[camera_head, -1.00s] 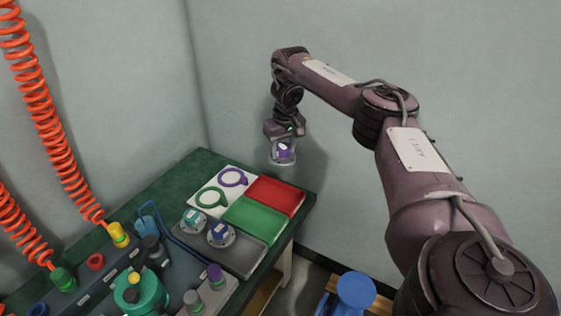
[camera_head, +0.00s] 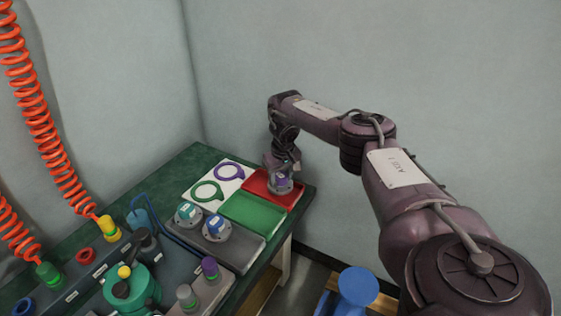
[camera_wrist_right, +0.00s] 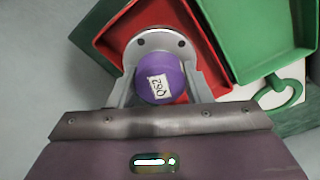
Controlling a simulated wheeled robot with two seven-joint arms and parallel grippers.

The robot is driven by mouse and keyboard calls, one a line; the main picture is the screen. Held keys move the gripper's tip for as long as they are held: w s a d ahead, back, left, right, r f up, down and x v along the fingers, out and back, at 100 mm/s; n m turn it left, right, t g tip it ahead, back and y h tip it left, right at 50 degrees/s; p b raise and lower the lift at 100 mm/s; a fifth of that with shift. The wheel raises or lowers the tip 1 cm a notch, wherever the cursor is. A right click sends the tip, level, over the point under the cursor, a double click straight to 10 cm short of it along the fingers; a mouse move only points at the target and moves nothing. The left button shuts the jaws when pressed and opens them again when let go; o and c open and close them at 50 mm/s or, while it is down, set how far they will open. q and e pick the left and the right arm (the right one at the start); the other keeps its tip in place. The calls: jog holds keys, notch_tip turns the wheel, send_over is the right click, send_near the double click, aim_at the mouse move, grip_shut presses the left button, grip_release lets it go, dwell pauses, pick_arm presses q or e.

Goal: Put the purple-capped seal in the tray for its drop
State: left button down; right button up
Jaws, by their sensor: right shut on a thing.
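The purple-capped seal (camera_wrist_right: 160,78) has a label reading Q52 and a grey flange with bolt holes. In the wrist view it sits between the two fingers of my right gripper (camera_wrist_right: 162,85), which is shut on it. In the head view the seal (camera_head: 282,184) is upright, low over or on the red tray (camera_head: 258,184); I cannot tell if its flange touches the floor. The green tray (camera_head: 250,211) lies beside the red one. A white card with a purple ring (camera_head: 228,171) and a green ring (camera_head: 206,192) lies behind the trays. My left gripper is not in view.
A teal-capped seal (camera_head: 187,214) and a blue-capped seal (camera_head: 215,230) stand on a grey plate near the green tray. A row of coloured fittings and a green valve body (camera_head: 132,289) fill the near left. A blue stool (camera_head: 357,288) stands off the bench's right side.

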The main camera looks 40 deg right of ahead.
aim_at(282, 178)
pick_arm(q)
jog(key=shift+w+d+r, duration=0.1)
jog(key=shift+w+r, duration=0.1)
pick_arm(e)
jog(key=shift+f, duration=0.55)
jog(key=shift+f, duration=0.1)
jog(key=o, duration=1.3)
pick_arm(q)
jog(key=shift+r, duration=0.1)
pick_arm(e)
jog(key=shift+r, duration=0.3)
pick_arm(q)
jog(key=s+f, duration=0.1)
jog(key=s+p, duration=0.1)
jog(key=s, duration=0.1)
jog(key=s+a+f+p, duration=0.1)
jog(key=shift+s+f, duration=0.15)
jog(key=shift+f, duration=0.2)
pick_arm(e)
jog(key=r, duration=0.4)
jog(key=s+r, duration=0.1)
jog(key=r, duration=0.6)
jog(key=shift+s+a+r, duration=0.2)
jog(key=shift+r, duration=0.1)
